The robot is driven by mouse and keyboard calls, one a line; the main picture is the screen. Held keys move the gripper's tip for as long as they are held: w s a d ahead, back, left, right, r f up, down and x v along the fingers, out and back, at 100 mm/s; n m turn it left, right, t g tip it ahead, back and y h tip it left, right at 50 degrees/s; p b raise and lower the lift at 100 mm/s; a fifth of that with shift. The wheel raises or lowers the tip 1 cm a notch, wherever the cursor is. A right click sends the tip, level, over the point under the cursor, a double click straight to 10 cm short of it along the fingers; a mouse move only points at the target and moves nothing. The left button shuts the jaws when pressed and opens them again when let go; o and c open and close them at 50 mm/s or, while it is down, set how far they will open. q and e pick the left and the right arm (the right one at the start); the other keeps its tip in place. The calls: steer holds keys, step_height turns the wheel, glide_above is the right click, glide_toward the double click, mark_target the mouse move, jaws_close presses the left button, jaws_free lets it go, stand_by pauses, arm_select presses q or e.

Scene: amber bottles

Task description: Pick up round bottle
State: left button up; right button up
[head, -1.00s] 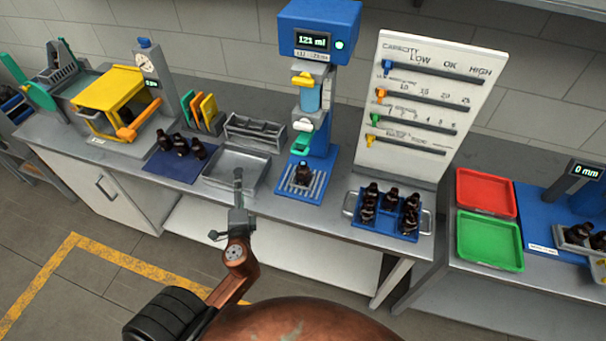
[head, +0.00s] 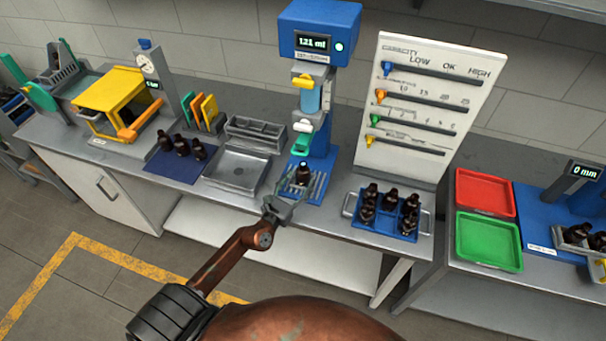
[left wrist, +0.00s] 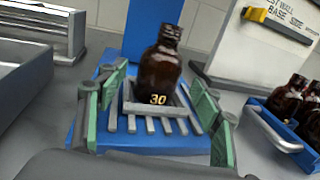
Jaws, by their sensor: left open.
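A dark amber round bottle (head: 303,174) stands upright on the slatted platform (head: 318,186) of the blue filling machine. In the left wrist view the bottle (left wrist: 160,75) shows a yellow "30" and stands between and beyond my finger pads. My left gripper (head: 281,206) is open and empty, just in front of the platform; its green-padded fingers also show in the left wrist view (left wrist: 155,130), one on each side of the bottle, with no contact visible. My right gripper is not in view.
The blue machine (head: 318,30) reads 121 ml above the bottle. A grey tray (head: 236,172) is to the left, a blue rack (head: 386,228) with several bottles to the right. Several bottles stand on a blue mat (head: 160,163). Red (head: 486,192) and green (head: 488,240) trays are farther right.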

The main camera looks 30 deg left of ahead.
mark_target(300, 179)
arm_select(q)
steer(key=w, duration=0.3)
steer(key=shift+w+a, duration=0.1)
steer(key=shift+w, duration=0.1)
steer(key=shift+r, duration=0.1)
steer(key=c, duration=1.5)
